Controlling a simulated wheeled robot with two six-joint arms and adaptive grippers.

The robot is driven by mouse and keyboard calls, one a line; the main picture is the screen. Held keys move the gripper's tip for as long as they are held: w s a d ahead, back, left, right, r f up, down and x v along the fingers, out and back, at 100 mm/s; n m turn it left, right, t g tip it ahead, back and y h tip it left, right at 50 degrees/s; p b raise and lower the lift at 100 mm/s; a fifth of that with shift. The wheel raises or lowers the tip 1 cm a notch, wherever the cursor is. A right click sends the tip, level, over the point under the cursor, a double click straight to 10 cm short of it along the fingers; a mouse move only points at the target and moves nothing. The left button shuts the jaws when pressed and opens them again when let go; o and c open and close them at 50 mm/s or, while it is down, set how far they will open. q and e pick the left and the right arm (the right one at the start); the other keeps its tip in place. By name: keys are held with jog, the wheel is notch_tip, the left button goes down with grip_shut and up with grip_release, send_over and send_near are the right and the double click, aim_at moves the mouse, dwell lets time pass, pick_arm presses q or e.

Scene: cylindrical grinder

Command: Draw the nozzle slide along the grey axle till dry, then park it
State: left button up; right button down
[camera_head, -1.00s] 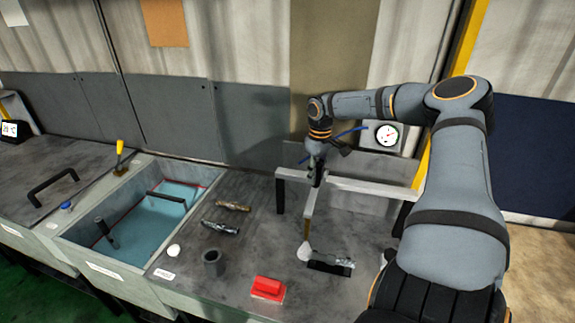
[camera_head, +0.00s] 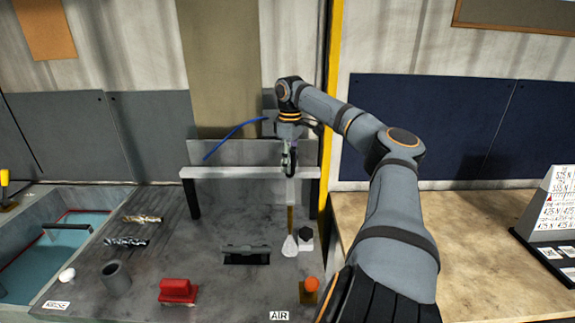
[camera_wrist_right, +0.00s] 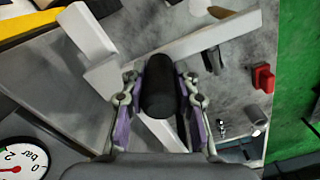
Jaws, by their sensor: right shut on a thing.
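My right gripper (camera_head: 289,165) is at the right part of a pale cross rail (camera_head: 230,173). It is shut on the black handle (camera_wrist_right: 160,88) of the nozzle slide, with one finger on each side in the right wrist view. The slide's brass-coloured nozzle (camera_head: 290,220) hangs down from the rail with a pale cone (camera_head: 289,247) below it. The grey axle (camera_head: 246,248) lies in a black holder to the left of that cone, apart from it. Whether the axle is wet cannot be told. My left gripper does not show.
A black-and-white block (camera_head: 305,238) stands right of the cone. An orange knob (camera_head: 311,284) is near the AIR label. A red block (camera_head: 178,290), a grey cup (camera_head: 116,278) and two metal rods (camera_head: 126,241) stand or lie left. A blue-liquid tank (camera_head: 50,255) is far left.

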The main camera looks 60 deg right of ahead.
jog(key=shift+s+d+r, duration=0.1)
jog(key=c, duration=1)
grip_release()
notch_tip(320, 180, up, 12)
